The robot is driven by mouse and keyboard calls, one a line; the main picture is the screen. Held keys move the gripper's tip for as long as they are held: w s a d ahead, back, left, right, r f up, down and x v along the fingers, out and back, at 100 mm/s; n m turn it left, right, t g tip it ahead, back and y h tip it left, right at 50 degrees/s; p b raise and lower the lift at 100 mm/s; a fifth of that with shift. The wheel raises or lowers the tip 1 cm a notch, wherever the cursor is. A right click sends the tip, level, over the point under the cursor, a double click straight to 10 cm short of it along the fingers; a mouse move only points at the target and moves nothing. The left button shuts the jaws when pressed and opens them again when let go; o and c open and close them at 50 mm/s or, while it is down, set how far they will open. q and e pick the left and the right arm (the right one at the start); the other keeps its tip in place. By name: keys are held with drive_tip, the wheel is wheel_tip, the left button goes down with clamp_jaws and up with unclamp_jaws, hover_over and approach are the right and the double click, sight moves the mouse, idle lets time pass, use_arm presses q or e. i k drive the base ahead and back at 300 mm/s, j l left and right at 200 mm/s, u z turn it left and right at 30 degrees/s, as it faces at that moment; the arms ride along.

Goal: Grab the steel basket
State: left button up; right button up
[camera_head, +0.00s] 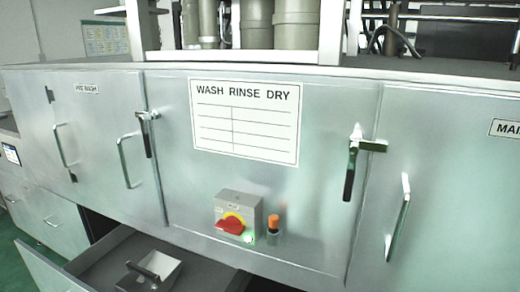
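No clear wire or mesh steel basket shows. A small pale metal box-like piece with a dark bar handle (150,272) sits in the open drawer (45,268) at the bottom left; its lower part is cut off by the picture edge, and I cannot tell if it is the steel basket. Neither my left nor my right gripper is in view.
A steel washing machine front (330,110) fills the view, with a "WASH RINSE DRY" sign (245,145). Door handles and latches (352,165) stick out from it. A red rotary switch (232,224) and an orange-topped button (273,224) sit low on the panel. Green floor (15,240) shows at left.

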sight(161, 269)
drive_tip(key=u, duration=1.25)
